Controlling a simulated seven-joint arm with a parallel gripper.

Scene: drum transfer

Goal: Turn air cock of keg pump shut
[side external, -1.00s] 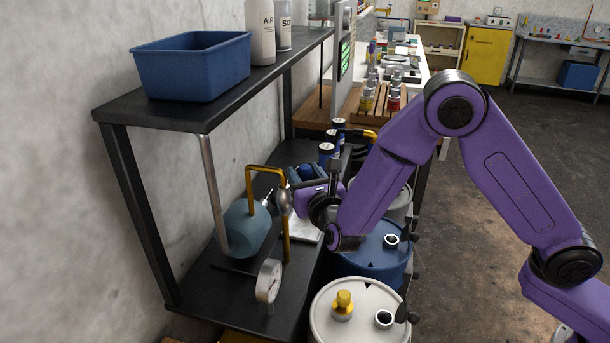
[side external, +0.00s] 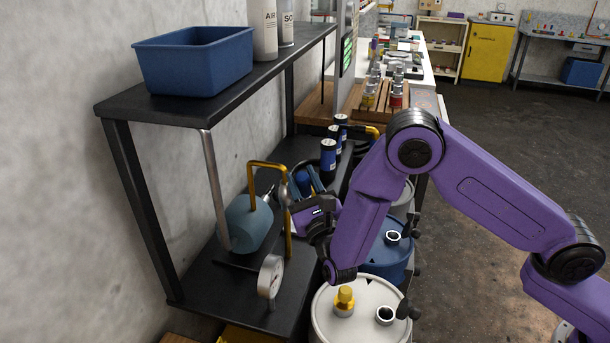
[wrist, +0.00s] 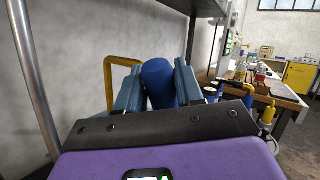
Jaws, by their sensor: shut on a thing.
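My gripper (side external: 305,184) is over the lower black shelf. In the wrist view its two blue-grey fingers (wrist: 159,85) are closed on the sides of a dark blue, rounded piece (wrist: 158,72). The fingers and wrist hide its lower part, and I cannot tell whether it is the air cock. A teal rounded vessel (side external: 248,226) with a bent yellow pipe (side external: 252,180) is left of the gripper, and the pipe also shows in the wrist view (wrist: 109,78). I cannot clearly make out the keg pump or its air cock.
A round gauge (side external: 269,276) stands at the lower shelf's near end. An upper shelf (side external: 190,106) with a blue bin (side external: 193,60) overhangs on a metal post (side external: 214,190). A white drum (side external: 366,291) and a blue drum (side external: 388,252) stand to the right.

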